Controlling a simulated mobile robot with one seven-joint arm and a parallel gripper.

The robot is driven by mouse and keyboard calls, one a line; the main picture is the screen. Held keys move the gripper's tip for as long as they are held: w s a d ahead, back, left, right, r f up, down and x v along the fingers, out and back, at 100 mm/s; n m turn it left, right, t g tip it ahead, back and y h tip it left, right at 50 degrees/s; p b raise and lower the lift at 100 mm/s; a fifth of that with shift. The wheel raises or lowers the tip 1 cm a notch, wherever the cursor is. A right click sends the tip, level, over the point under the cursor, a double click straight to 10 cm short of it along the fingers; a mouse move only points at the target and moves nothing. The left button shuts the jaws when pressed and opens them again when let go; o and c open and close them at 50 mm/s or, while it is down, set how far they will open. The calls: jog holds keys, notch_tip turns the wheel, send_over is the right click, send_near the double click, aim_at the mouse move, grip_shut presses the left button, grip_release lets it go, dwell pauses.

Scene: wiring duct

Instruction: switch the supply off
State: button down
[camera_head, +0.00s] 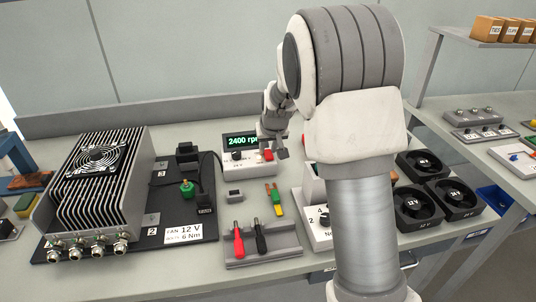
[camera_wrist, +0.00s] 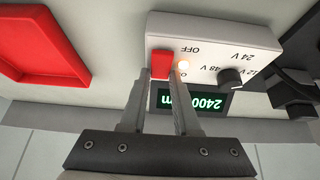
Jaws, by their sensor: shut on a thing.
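The supply (camera_head: 262,168) is a light box at the back of the bench, and it also shows upside down in the wrist view (camera_wrist: 215,42). Its front has a red switch (camera_wrist: 160,66), a lit lamp (camera_wrist: 183,65), a black knob (camera_wrist: 231,78), an OFF mark and voltage marks. A dark display (camera_wrist: 200,103) beside it reads 2400 rpm in green in the head view (camera_head: 241,141). My gripper (camera_wrist: 162,80) is shut on the red switch, one finger on each side. In the head view my gripper (camera_head: 274,148) partly covers the supply's right side.
A finned metal box with a fan (camera_head: 102,180) stands left on a black plate (camera_head: 150,235). Several black fans (camera_head: 455,195) lie right. A red tray (camera_wrist: 45,45) is close to the supply.

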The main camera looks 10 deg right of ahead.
jog(key=shift+s+f+t+b, duration=0.25)
jog(key=shift+t+b, duration=0.65)
jog(key=shift+b, duration=1.45)
jog(key=shift+r+t, duration=0.2)
jog(key=shift+t, duration=0.1)
jog(key=c, duration=0.6)
grip_release()
jog(key=shift+c, duration=0.2)
jog(key=shift+s+r, duration=0.1)
jog(key=shift+r, duration=0.05)
jog(key=p+v, duration=0.3)
jog(key=v, duration=1.4)
